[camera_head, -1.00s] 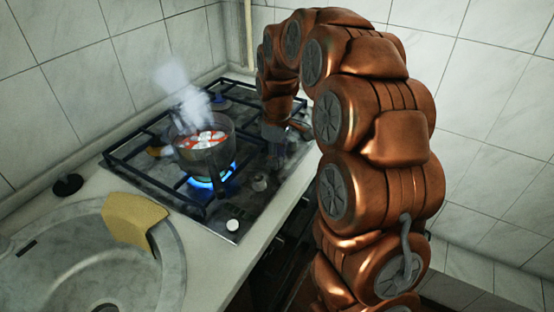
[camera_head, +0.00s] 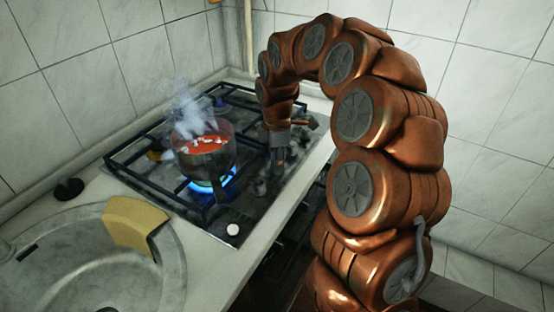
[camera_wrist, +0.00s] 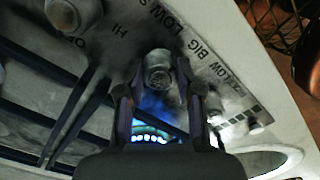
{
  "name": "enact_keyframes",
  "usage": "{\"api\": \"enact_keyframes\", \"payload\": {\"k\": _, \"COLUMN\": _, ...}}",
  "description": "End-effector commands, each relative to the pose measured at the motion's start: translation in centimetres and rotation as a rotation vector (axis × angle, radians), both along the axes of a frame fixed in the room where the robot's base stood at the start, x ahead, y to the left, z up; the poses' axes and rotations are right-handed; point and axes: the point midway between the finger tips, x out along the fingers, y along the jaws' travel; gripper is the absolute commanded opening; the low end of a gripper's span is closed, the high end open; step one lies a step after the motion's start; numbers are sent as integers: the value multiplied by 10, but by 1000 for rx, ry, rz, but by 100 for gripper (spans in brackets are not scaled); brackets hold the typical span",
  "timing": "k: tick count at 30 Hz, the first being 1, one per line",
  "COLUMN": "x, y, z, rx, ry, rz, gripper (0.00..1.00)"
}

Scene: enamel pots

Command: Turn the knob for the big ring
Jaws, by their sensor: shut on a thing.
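The stove's knobs stand in a row along the hob's right edge. In the wrist view, a round metal knob (camera_wrist: 158,70) sits between the fingers of my gripper (camera_wrist: 160,92), near printed words that include BIG and LOW. My gripper is shut on this knob. In the head view my gripper (camera_head: 278,162) is low over the knob row, and it hides the held knob there. A blue flame (camera_head: 213,183) burns under a pot (camera_head: 205,160) with red contents and small white pieces. The flame also glows below the fingers in the wrist view (camera_wrist: 150,133).
Other knobs stand close by, one at the upper left (camera_wrist: 62,14) of the wrist view and a white one (camera_head: 233,229) at the hob's front. Black grates (camera_head: 130,175) cover the hob. A sink (camera_head: 90,265) with a yellow cloth (camera_head: 133,222) is at the left.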

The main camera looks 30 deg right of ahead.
Motion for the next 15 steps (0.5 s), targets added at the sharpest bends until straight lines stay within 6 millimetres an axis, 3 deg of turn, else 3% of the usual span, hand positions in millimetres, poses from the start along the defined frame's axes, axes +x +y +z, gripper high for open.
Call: {"api": "enact_keyframes", "payload": {"k": 15, "x": 0, "y": 0, "z": 0, "rx": 0, "ry": -1, "rz": 35, "gripper": 1}}
